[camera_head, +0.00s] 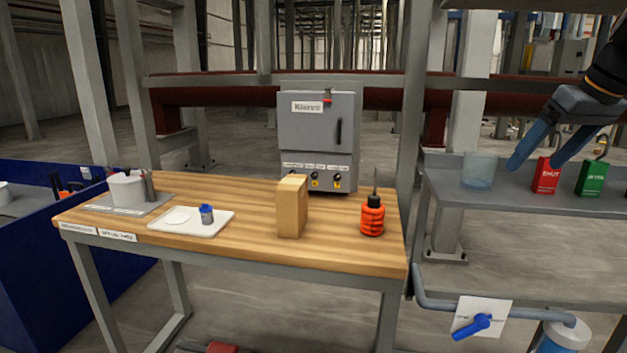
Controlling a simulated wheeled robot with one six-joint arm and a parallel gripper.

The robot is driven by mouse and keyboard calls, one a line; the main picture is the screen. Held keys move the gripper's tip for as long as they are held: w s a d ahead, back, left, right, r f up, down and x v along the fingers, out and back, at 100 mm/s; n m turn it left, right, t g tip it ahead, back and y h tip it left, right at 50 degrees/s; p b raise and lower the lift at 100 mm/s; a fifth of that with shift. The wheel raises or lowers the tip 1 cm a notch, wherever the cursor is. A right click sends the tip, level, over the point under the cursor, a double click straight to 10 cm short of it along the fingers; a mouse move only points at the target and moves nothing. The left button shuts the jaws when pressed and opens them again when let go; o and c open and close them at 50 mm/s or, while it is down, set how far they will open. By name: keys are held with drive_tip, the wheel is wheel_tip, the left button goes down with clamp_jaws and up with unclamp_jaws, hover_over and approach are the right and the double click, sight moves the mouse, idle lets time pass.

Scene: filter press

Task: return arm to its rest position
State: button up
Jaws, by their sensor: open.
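My gripper (536,154) is at the upper right, at the end of my dark arm, which enters from the right edge. Its two blue fingers are spread apart and point down and left. Nothing is between them that I can see it holding. In the picture the fingers overlap the grey shelf, between a clear beaker (478,171) and a red box (545,176). I cannot tell how far the fingers are from these, or whether they touch.
A green box (591,178) stands on the grey shelf (450,207). The wooden table (250,230) bears a grey cabinet (318,135), a wooden block (291,206), an orange bottle (372,216) and a white tray (165,225). A blue-handled valve (474,327) sits below the shelf.

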drive_tip(key=s+a+f+m+g+p, duration=0.1)
drive_tip(key=s+a+f+g+p, duration=0.25)
drive_tip(key=a+f, duration=1.1)
drive_tip(key=s+a+f+g+p, duration=0.1)
drive_tip(key=s+a+f, duration=0.2)
drive_tip(key=s+a, duration=0.4)
drive_tip(key=s+a+f+g+h+p, duration=0.1)
drive_tip(key=s+a+f+p, duration=0.1)
drive_tip(key=s+a+f, duration=0.2)
drive_tip(key=s+a, duration=0.3)
drive_tip(key=shift+f+m, duration=0.25)
drive_tip(key=shift+m, duration=0.15)
